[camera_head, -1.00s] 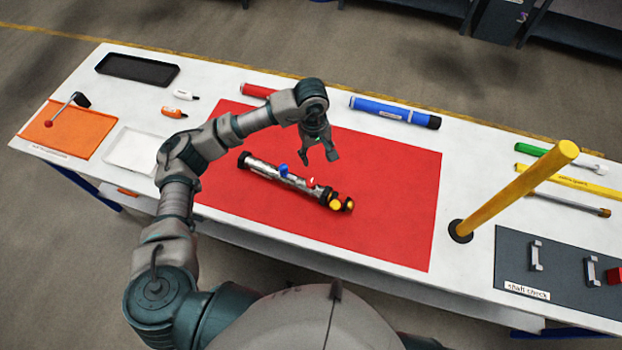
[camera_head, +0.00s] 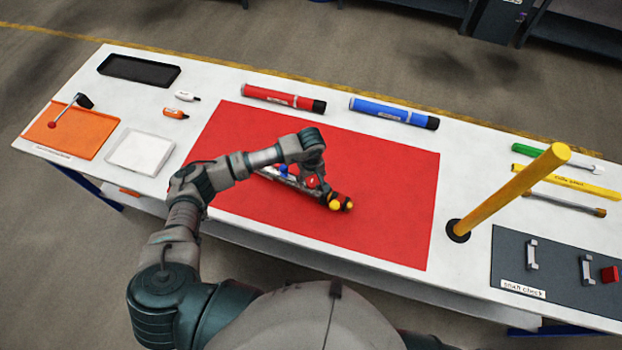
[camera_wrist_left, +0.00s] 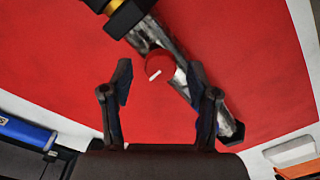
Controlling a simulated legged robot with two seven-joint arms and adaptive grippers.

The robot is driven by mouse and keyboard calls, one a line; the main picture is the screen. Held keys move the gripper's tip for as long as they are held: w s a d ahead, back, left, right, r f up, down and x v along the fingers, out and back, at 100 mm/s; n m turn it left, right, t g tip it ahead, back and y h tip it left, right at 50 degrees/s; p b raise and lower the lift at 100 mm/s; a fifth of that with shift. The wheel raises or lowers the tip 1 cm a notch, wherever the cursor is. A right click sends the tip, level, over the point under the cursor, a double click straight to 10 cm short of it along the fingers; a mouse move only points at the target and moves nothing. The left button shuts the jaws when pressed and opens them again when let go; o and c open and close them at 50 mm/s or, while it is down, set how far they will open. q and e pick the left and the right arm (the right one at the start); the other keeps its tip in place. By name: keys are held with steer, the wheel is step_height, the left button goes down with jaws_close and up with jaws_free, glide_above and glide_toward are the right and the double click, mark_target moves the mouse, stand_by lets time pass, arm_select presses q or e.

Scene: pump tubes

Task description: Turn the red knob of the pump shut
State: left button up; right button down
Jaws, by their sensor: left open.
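The pump (camera_head: 291,181) is a silver tube with black ends, lying on the red mat (camera_head: 385,195). It has a blue knob (camera_head: 283,170), a red knob (camera_head: 312,182) and yellow fittings (camera_head: 336,205) at its right end. My left gripper (camera_head: 318,184) is over the red knob and partly hides the pump. In the left wrist view, the open left gripper (camera_wrist_left: 160,72) has one finger on each side of the red knob (camera_wrist_left: 160,65), which carries a white bar mark. Both fingers look apart from the knob; the height gap is hard to tell. My right gripper is not in view.
Red (camera_head: 283,98) and blue (camera_head: 392,112) tubes lie behind the mat. A yellow post (camera_head: 510,193) stands upright to the right, near a grey panel (camera_head: 510,265). Trays and an orange mat (camera_head: 85,132) are at the left. The mat's right part is clear.

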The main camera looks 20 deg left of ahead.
arm_select(q)
steer(key=shift+f, duration=0.4)
jaws_close()
steer(key=shift+n, duration=0.3)
steer(key=shift+n+b, duration=0.8)
steer(key=shift+n, duration=0.1)
steer(key=n+b, duration=0.1)
steer(key=n, duration=0.1)
steer(key=shift+n, duration=0.3)
steer(key=n+b, duration=0.2)
steer(key=n, duration=0.3)
steer(key=shift+n, duration=0.3)
